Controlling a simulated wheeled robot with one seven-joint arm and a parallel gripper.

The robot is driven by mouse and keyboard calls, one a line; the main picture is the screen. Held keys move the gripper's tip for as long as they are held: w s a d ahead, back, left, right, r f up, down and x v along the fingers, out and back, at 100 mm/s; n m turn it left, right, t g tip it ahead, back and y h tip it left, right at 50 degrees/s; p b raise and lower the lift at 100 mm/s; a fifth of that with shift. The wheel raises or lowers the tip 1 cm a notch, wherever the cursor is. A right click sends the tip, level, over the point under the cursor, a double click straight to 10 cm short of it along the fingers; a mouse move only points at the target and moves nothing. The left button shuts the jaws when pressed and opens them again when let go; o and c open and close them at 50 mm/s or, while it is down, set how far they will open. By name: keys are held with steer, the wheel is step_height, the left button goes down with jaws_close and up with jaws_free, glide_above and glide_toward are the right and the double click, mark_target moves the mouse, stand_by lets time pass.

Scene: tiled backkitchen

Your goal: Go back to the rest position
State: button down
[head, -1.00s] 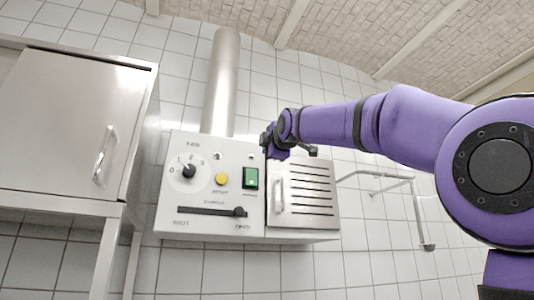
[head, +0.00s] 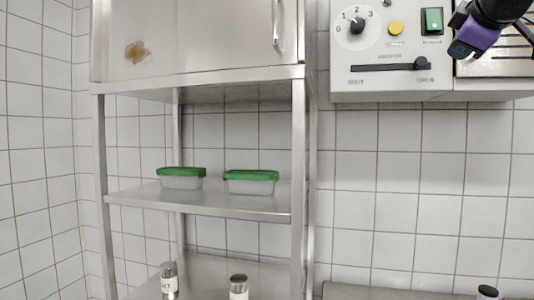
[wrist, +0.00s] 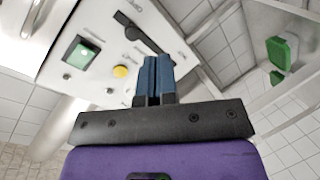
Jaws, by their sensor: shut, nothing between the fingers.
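My gripper (wrist: 155,68) is shut and empty in the wrist view, its blue fingers together in front of the control box. In the head view my gripper (head: 472,32) shows at the upper right, in front of the box's right part. The white control box (head: 385,55) on the wall has a dial, a yellow button (head: 396,27), a green switch (head: 432,20) and a black slider (head: 422,63). Its slider is at the right end of its slot. The box also shows in the wrist view (wrist: 105,85). I cannot tell whether the fingers touch it.
A steel rack (head: 299,150) stands left of the box, with a closed cabinet (head: 205,40) on top. Two green-lidded containers (head: 181,181) (head: 250,184) sit on its shelf. Two shakers (head: 169,280) (head: 239,287) stand below. The wall under the box is clear.

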steer(key=s+a+f+m+g+y, duration=0.1)
steer(key=s+f, duration=0.5)
steer(key=f, duration=0.6)
steer(key=s+a+f+m+g+y, duration=0.1)
steer(key=s+a+f+m+g, duration=0.3)
steer(key=s+f, duration=0.3)
steer(key=s+a+f+m+g, duration=0.2)
steer(key=s+f+m+g, duration=0.2)
steer(key=f, duration=1.4)
steer(key=s, duration=0.3)
steer(key=shift+s+a+m+y, duration=0.2)
steer(key=shift+a+m+y, duration=0.1)
steer(key=shift+a+y, duration=0.1)
steer(key=shift+f, duration=0.1)
